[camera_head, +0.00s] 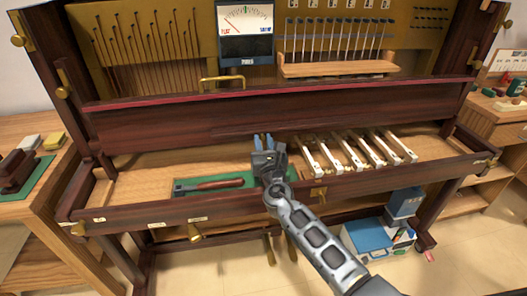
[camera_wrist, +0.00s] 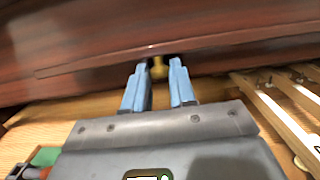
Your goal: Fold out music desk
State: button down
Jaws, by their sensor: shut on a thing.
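The music desk (camera_head: 350,108) appears to be a dark reddish-brown panel across the piano's front, with a thin raised strip along its lower part; its exact outline is hard to tell. It fills the top of the wrist view (camera_wrist: 100,45). My gripper (camera_head: 262,136) is at the lower middle of this panel. In the wrist view, its blue fingers (camera_wrist: 158,72) are shut on a small brass knob (camera_wrist: 157,68) at the strip's lower edge. The knob is hidden behind my gripper in the head view. The panel stands nearly upright.
Loose piano keys (camera_head: 360,152) lie on the wooden keybed right of my gripper. A green mat (camera_head: 237,190) with a wooden-handled tool (camera_head: 215,184) lies to the left. A tuning meter (camera_head: 246,30) stands above. A dark front rail (camera_head: 140,217) runs below my gripper.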

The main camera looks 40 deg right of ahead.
jog(key=shift+f+b, duration=0.15)
jog(key=shift+b, duration=0.15)
jog(key=c, duration=0.9)
grip_release()
jog(key=shift+c, duration=0.2)
jog(key=b+v, duration=0.1)
jog(key=v, duration=0.6)
jog(key=shift+s+a, duration=0.25)
jog(key=shift+s, duration=0.05)
jog(key=shift+a+f, duration=0.1)
jog(key=shift+f, duration=0.05)
